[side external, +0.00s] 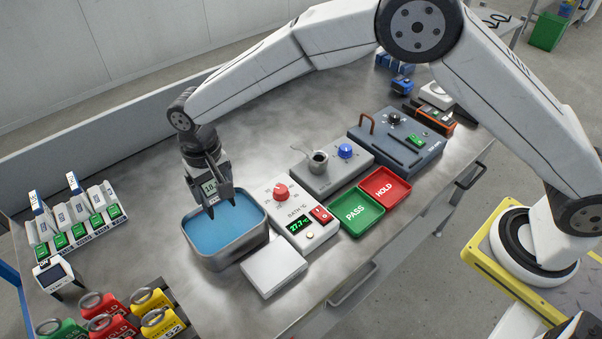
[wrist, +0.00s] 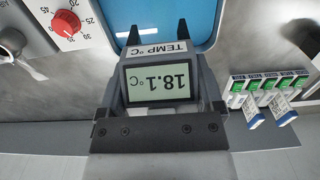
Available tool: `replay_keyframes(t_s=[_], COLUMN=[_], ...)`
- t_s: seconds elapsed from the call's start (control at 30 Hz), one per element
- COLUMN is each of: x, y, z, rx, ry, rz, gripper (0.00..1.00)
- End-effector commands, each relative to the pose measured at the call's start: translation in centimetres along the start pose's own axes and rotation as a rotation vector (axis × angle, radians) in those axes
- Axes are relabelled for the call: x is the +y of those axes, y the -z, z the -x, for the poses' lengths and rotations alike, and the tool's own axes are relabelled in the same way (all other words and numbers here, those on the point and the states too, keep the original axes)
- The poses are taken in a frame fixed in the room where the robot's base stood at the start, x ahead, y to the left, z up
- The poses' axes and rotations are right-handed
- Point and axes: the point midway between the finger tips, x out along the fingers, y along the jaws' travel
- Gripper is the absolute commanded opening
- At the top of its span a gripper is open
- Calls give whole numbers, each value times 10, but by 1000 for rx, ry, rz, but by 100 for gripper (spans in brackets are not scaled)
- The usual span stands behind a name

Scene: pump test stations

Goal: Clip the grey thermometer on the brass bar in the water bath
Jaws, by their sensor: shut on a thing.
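The grey thermometer (side external: 210,187) is held in my gripper (side external: 222,206) over the water bath (side external: 264,240). Its screen reads 18.1 °C in the wrist view (wrist: 160,82), where the picture is upside down. My gripper is shut on it, and its dark fingertips point down above the blue water (side external: 210,235). The bath is an open grey metal tub, also partly seen in the wrist view (wrist: 208,42). I cannot make out the brass bar in either view; the gripper and thermometer cover part of the bath.
A bath controller (side external: 298,215) with a red knob stands right of the bath. A white block (side external: 273,265) sits in front. A rack (side external: 78,225) and a small white display unit (side external: 52,274) stand left. Green PASS (side external: 357,212) and red HOLD (side external: 385,188) trays lie further right.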

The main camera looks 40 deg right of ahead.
Motion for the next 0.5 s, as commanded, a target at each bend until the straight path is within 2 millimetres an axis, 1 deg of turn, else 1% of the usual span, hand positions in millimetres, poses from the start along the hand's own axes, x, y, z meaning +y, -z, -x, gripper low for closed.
replay_keyframes(t_s=[0.5], x=[0], y=[0], z=[-25], rx=[0], ry=[0], rz=[0], gripper=[12])
